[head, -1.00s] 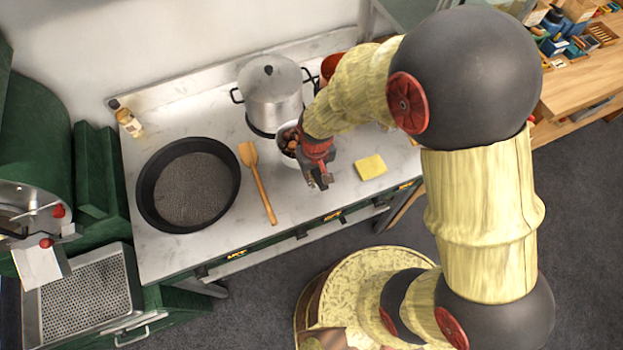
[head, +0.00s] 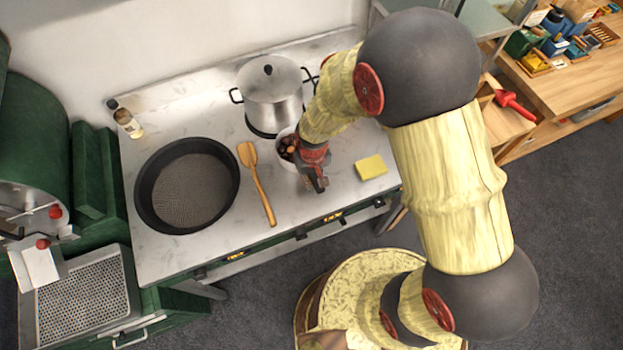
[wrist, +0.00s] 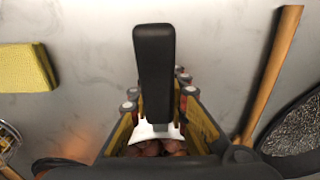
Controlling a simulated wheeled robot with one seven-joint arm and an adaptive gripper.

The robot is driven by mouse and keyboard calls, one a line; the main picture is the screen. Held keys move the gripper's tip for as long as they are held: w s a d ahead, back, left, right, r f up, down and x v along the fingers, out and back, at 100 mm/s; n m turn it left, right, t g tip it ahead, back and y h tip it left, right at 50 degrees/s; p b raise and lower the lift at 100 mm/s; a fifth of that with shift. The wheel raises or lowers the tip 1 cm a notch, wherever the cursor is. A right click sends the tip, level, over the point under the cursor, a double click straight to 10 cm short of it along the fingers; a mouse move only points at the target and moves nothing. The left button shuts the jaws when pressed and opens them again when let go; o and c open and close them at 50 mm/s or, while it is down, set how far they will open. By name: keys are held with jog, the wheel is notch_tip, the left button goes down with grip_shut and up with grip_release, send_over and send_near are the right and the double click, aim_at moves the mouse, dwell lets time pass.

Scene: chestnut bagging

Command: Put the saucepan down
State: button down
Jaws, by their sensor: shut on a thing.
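The saucepan (head: 283,158) shows in the head view as a small pale pan holding brown chestnuts, partly hidden behind my gripper. In the wrist view its black handle (wrist: 154,70) runs up between my fingers, with chestnuts at the bottom edge. My gripper (head: 317,183) is shut on the handle. The pan is at the middle of the pale worktop (head: 225,265), right of the wooden spatula and in front of the steel pot. I cannot tell whether its base touches the surface.
A wide black perforated pan (head: 190,188) lies left of the wooden spatula (head: 262,190). The lidded steel pot (head: 272,95) stands behind. A yellow sponge (head: 371,167) lies to the right. A small bottle (head: 128,122) stands back left. The front strip near the spatula is clear.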

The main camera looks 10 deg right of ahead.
jog(key=c, duration=1.7)
grip_release()
jog(key=r, duration=0.4)
jog(key=r+p, duration=0.1)
jog(key=r, duration=0.3)
jog(key=r+p, duration=0.1)
jog(key=r, duration=0.3)
jog(key=shift+s+d+r, duration=0.1)
jog(key=shift+s+r, duration=0.1)
jog(key=shift+s, duration=0.05)
jog(key=s+d+r+m+t, duration=0.1)
jog(key=d+r, duration=0.3)
jog(key=r, duration=0.4)
jog(key=s+d+r+m+t, duration=0.1)
jog(key=s+d+r+t, duration=0.15)
jog(key=r, duration=0.55)
jog(key=shift+m+t, duration=0.6)
jog(key=shift+t, duration=0.25)
jog(key=s+d+r, duration=0.2)
jog(key=s+r, duration=0.1)
jog(key=s+d+r, duration=0.2)
jog(key=s+r, duration=0.1)
jog(key=s+d+r, duration=0.3)
jog(key=r, duration=0.1)
jog(key=shift+s, duration=0.2)
